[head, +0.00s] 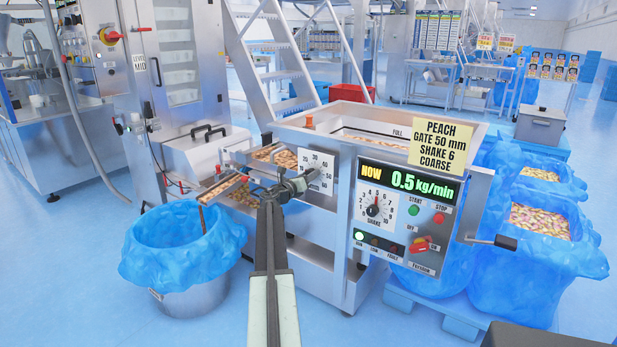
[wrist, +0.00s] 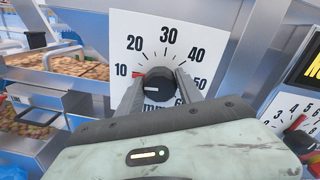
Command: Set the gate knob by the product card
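The product card (head: 437,143) is yellow and reads PEACH, GATE 50 mm, SHAKE 6, COARSE. The gate knob (wrist: 160,84) is round and black, on a white mm scale plate (wrist: 204,24) marked 10 to 60. Its red pointer is at about 10, at the left of the scale. My gripper (wrist: 159,77) has one finger on each side of the knob, with the fingertips against its sides. In the head view my gripper (head: 294,187) is at the scale plate (head: 319,165) and hides the knob.
Right of the gate scale is a panel with a shake knob (head: 373,210), a display (head: 411,183) reading NOW 0.5 kg/min, and start and stop buttons. A crank handle (head: 505,242) sticks out at its right. A blue-lined bin (head: 183,250) stands at the left.

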